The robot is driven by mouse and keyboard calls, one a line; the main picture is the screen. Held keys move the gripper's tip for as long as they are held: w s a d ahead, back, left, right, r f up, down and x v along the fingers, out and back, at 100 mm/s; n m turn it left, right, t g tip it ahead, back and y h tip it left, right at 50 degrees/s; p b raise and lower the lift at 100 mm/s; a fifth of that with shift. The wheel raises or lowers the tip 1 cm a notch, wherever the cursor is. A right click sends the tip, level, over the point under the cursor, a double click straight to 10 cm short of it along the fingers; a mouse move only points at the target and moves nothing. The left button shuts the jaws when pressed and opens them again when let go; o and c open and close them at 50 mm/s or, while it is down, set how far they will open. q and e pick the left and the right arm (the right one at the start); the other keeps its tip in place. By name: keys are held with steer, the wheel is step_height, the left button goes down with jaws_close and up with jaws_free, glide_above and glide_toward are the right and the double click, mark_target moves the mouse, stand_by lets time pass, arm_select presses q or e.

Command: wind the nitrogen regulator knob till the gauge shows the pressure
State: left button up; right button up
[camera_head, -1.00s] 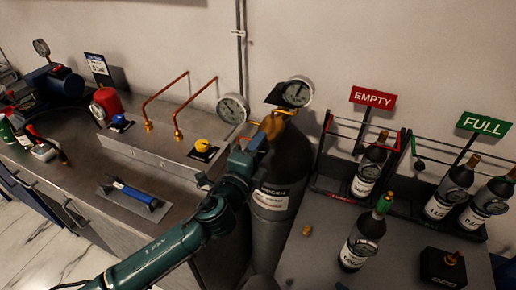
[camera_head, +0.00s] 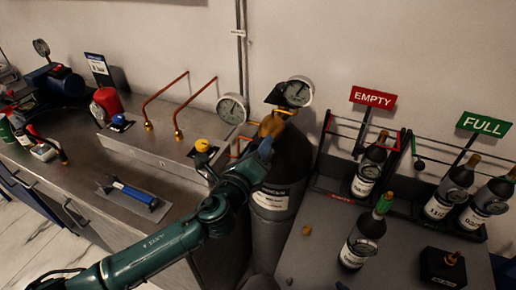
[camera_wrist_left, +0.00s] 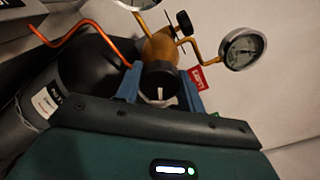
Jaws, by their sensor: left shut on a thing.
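The grey nitrogen cylinder (camera_head: 284,170) stands between the bench and the right-hand table, with a brass regulator (camera_head: 271,127) on top. One dial gauge (camera_head: 233,108) is left of the regulator and another (camera_head: 298,91) is above it to the right. The right-hand gauge also shows in the left wrist view (camera_wrist_left: 243,47); its reading is too small to tell. My left gripper (camera_head: 262,150) is at the regulator's front. In the left wrist view its blue fingers (camera_wrist_left: 160,90) are shut on the black regulator knob (camera_wrist_left: 159,80), which has a pale mark. My right gripper is not in view.
A blue-handled tool (camera_head: 136,194) lies there. Bottles (camera_head: 362,241) and racks with EMPTY (camera_head: 373,98) and FULL (camera_head: 483,125) signs stand to the right.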

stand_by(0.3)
arm_select(q)
steer(key=o, duration=1)
steer(key=shift+c, duration=0.2)
steer(key=b+v, duration=0.2)
steer(key=v, duration=1.1)
steer(key=shift+s+f, duration=0.1)
steer(key=shift+s, duration=0.05)
